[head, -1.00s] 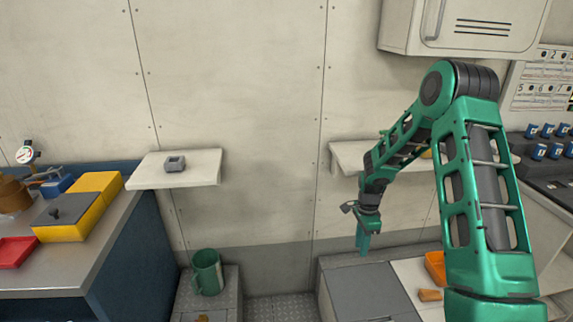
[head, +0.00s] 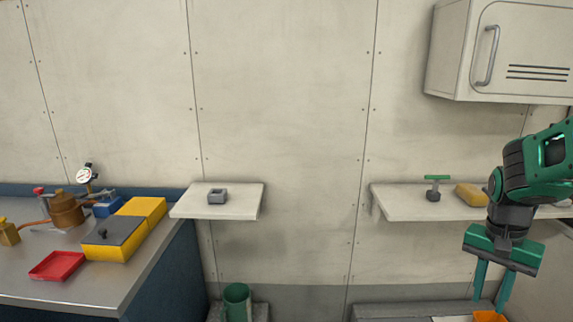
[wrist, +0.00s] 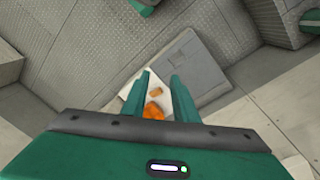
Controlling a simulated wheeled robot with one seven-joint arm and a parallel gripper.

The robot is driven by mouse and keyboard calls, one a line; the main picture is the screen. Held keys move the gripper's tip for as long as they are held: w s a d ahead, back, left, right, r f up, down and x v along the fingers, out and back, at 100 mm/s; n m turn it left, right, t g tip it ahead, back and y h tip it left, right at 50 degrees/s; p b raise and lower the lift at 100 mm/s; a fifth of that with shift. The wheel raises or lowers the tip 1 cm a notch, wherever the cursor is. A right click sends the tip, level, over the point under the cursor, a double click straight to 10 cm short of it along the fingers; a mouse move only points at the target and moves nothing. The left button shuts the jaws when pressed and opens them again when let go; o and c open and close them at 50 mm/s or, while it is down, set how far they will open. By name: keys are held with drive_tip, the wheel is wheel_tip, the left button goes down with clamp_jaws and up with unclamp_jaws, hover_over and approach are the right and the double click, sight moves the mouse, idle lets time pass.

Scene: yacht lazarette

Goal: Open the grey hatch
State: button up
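The grey hatch (wrist: 205,62) shows in the wrist view as a flat grey panel on top of the low bench, and it looks shut. In the head view only a sliver of the grey bench top (head: 390,311) shows at the bottom edge, and the hatch cannot be told apart there. My gripper (head: 488,300) points downward at the lower right, to the right of that bench top. Its two green fingers are apart with nothing between them. In the wrist view my gripper (wrist: 160,78) is above the bench, its fingertips appearing left of the hatch.
A white locker (head: 495,50) hangs above.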

drive_tip(key=s+a+r+n, duration=0.1)
drive_tip(key=s+n, duration=0.1)
drive_tip(key=s, duration=0.5)
drive_tip(key=s+a+r+n+y, duration=0.1)
drive_tip(key=s+a+r, duration=0.1)
drive_tip(key=s, duration=0.4)
drive_tip(key=shift+s+n+t, duration=0.4)
drive_tip(key=shift+s+a, duration=0.15)
drive_tip(key=shift+s, duration=0.2)
drive_tip(key=shift+c, duration=0.9)
drive_tip(key=shift+s, duration=0.2)
clamp_jaws()
drive_tip(key=shift+a, duration=0.1)
